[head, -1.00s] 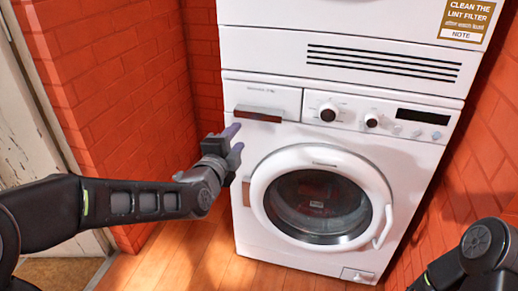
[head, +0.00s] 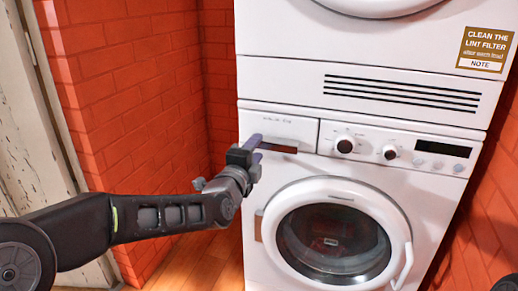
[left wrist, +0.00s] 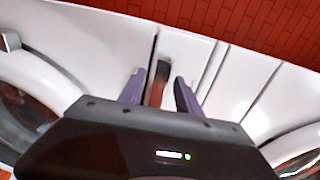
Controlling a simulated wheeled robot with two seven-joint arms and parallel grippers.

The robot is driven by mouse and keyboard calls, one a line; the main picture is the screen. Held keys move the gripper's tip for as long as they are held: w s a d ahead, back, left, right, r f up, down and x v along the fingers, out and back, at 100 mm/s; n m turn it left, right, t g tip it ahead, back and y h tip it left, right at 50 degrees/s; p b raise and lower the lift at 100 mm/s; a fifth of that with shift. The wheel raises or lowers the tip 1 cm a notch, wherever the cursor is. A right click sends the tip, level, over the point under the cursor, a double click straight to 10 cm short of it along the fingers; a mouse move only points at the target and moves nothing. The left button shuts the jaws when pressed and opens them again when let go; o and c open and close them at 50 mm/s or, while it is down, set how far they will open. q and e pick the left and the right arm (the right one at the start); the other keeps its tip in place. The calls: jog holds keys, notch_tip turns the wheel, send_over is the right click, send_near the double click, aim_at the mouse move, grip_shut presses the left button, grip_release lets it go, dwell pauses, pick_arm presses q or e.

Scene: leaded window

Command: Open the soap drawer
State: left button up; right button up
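The soap drawer (head: 300,127) is the white panel at the upper left of the washing machine's front. It looks flush with the front, with a dark brownish handle recess (head: 284,149) along its lower edge. My left gripper (head: 257,144) is at the drawer's front, near the left end of the recess, and hides part of it. In the left wrist view its two purple fingers (left wrist: 160,78) stand apart, with the brownish recess (left wrist: 157,92) between them. I cannot tell whether they touch the drawer. My right gripper is out of view.
The round washer door (head: 334,240) is below and right of my left gripper. Control knobs (head: 345,145) sit right of the drawer. A dryer (head: 280,75) is stacked above. A red brick wall (head: 130,90) stands at the left.

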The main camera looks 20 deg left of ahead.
pick_arm(q)
jog(key=shift+w+d, duration=0.1)
jog(key=shift+w, duration=1.3)
grip_shut()
jog(key=shift+f, duration=0.1)
jog(key=shift+s+f, duration=0.1)
jog(key=shift+f, duration=0.05)
